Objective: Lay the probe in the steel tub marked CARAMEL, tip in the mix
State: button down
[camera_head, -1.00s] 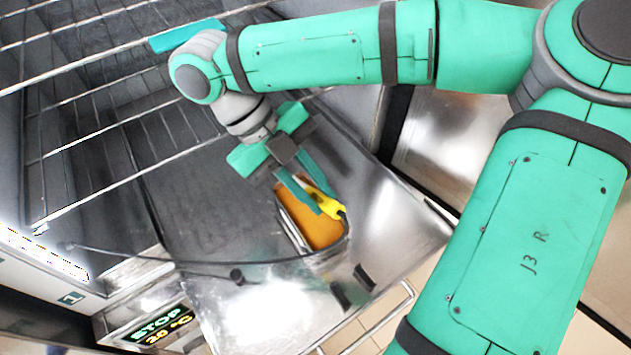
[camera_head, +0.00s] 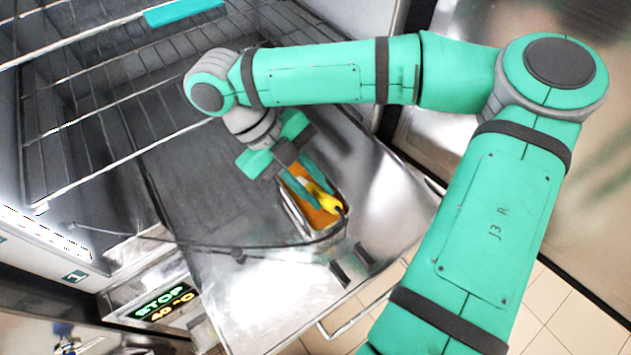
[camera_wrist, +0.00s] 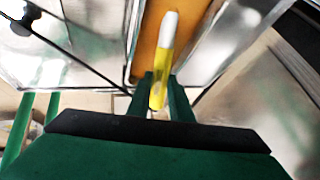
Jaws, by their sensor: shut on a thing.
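A steel tub (camera_head: 290,216) holding an orange-brown mix (camera_head: 310,214) sits on the steel drawer or shelf surface. No label can be read on it. My gripper (camera_head: 315,194) is shut on the yellow-handled probe (camera_head: 329,202), over the tub. In the wrist view the probe (camera_wrist: 163,62) lies between the green fingers (camera_wrist: 160,92), its pale end pointing over the mix (camera_wrist: 180,30). I cannot tell whether its tip touches the mix.
Wire racks (camera_head: 95,125) stand inside the cabinet at left. A display (camera_head: 162,301) reads STOP and about 40 °C. A steel handle bar (camera_head: 345,325) is at the front edge. The dark cable (camera_head: 180,243) lies across the steel surface, which is otherwise mostly clear.

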jog(key=shift+f, duration=0.15)
jog(key=c, duration=1.5)
grip_release()
jog(key=shift+w+a+r, duration=0.1)
jog(key=shift+a+r, duration=0.05)
jog(key=shift+r, duration=0.05)
jog(key=w+a, duration=0.1)
jog(key=a, duration=0.3)
jog(key=w+a, duration=0.1)
jog(key=a, duration=0.2)
jog(key=w+a, duration=0.2)
jog(key=a, duration=0.2)
jog(key=shift+w+a+r, duration=0.1)
jog(key=shift+a+r, duration=0.15)
jog(key=shift+a, duration=0.1)
